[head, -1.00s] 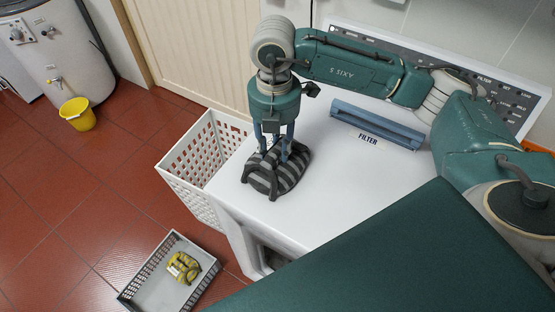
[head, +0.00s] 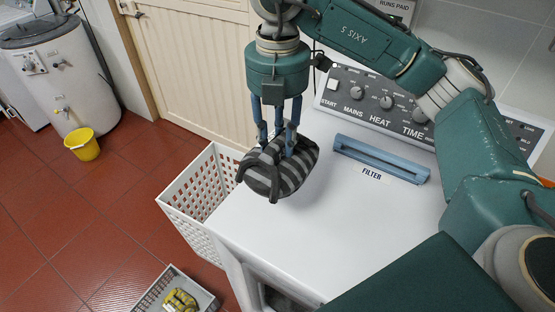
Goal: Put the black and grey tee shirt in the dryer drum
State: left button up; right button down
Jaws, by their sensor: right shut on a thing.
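The black and grey striped tee shirt (head: 292,176), bunched up, hangs in my right gripper (head: 279,150). The gripper's blue fingers point down and are shut on it. The shirt appears to be above the left part of the white dryer top (head: 300,222), close to its edge. Below the front edge of the dryer, part of a dark opening (head: 277,298) shows at the bottom of the head view; most of it is hidden. My left gripper is not in view.
A white perforated basket (head: 190,205) stands at the dryer's left side. A low grey crate (head: 150,297) with a yellow and dark cloth (head: 180,301) is on the floor. A blue filter slot (head: 382,158) and control panel (head: 385,105) are at the back. A yellow bucket (head: 84,146) stands far left.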

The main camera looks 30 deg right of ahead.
notch_tip(320, 180, up, 7)
jog(key=shift+f, duration=0.2)
